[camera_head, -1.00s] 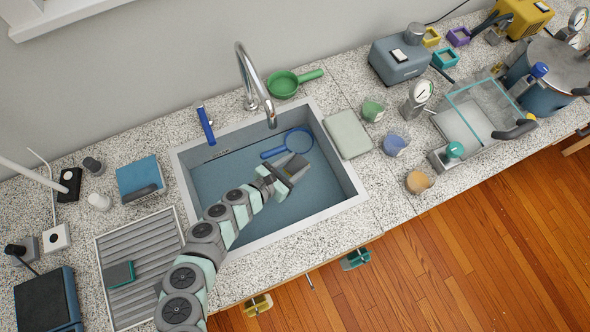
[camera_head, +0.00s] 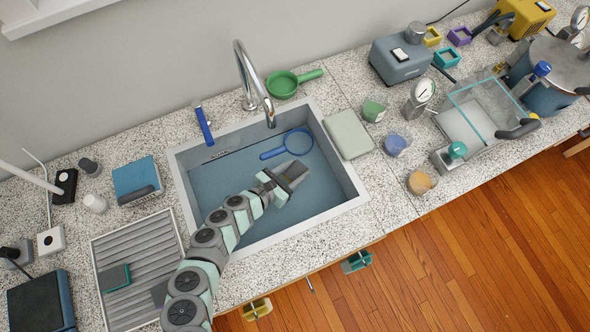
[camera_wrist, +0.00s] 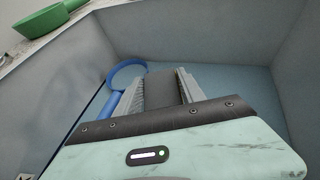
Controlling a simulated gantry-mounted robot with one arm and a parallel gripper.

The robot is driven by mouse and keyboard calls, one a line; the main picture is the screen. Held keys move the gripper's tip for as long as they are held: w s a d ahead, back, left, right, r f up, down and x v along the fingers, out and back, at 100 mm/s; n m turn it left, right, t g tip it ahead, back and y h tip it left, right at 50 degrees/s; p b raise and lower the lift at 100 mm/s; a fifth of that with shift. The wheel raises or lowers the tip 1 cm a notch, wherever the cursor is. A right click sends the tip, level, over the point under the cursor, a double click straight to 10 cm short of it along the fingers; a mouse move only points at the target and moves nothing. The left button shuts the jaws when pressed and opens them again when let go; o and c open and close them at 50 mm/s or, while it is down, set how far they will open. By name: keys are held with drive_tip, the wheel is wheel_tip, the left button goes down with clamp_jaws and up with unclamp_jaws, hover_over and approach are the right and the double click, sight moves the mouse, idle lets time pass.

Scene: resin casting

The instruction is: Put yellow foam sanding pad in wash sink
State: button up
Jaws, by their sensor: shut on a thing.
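The wash sink (camera_head: 225,182) is a blue-grey basin with a pale rim, set in the speckled counter. My gripper (camera_head: 292,174) is over the right half of the basin. It is shut on a flat pad with a dark grey face (camera_wrist: 160,88), which shows between the two fingers in the wrist view. The basin's floor and walls lie beyond the fingers in the wrist view. How far the pad is above the floor is not clear.
A blue round-headed strainer (camera_head: 297,142) lies in the sink near the back. The faucet (camera_head: 246,80) arches over the back rim. A grey and teal pad (camera_head: 115,278) lies on the ribbed drainboard (camera_head: 135,245). A pale green board (camera_head: 348,135) sits right of the sink.

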drive_tip(key=shift+f, duration=0.1)
drive_tip(key=o, duration=1.3)
drive_tip(key=shift+r+p, duration=0.9)
drive_tip(key=shift+p, duration=0.25)
drive_tip(key=shift+p+v, duration=0.9)
drive_tip(key=shift+v, duration=5)
drive_tip(key=shift+s+f, duration=0.1)
drive_tip(key=shift+f, duration=0.15)
drive_tip(key=shift+r, duration=0.1)
